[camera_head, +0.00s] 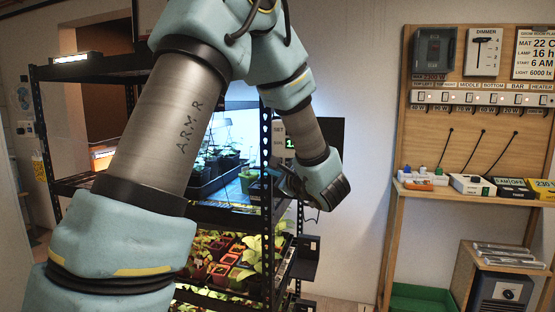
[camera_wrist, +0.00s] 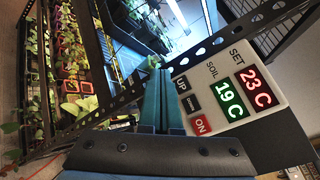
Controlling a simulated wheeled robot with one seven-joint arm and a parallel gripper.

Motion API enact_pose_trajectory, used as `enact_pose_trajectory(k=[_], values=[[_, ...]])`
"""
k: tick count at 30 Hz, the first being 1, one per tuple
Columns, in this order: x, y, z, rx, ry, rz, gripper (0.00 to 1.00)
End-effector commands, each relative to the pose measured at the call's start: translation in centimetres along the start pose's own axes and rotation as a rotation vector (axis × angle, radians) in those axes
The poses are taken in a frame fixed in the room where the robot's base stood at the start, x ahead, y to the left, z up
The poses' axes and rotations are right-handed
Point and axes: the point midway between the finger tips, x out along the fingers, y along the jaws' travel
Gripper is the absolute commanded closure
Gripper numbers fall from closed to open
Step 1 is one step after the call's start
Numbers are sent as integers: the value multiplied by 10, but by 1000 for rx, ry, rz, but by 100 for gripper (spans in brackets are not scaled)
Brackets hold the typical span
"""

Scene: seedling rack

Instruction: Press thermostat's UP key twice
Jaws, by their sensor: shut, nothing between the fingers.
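The thermostat (camera_wrist: 224,68) is a pale panel, tilted in the wrist view. Its red SET display (camera_wrist: 255,87) reads 23 C and its green SOIL display (camera_wrist: 229,98) reads 19 C. The dark UP key (camera_wrist: 182,84) is at its left end, with the DOWN key (camera_wrist: 191,104) and red ON key (camera_wrist: 200,125) beside it. My gripper (camera_wrist: 160,73) is shut and empty, its blue fingertips just left of the UP key; I cannot tell whether they touch. In the head view my arm hides most of the thermostat (camera_head: 290,143).
A black perforated rack (camera_head: 267,225) holds seedlings in pots (camera_head: 225,262); its upright (camera_wrist: 215,42) runs close by the fingertips and thermostat. A wooden board (camera_head: 403,130) with switches and a shelf stands at the right. Bare wall (camera_head: 350,60) lies between.

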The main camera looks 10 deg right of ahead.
Motion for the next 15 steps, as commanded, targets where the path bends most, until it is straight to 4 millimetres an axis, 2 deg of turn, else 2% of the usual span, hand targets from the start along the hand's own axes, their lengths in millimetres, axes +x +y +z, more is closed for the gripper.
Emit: enact_pose_trajectory(k=[6,15], values=[[20,-13,-16,-1,0,0,100],[33,-23,-25,1,1,0,100]])
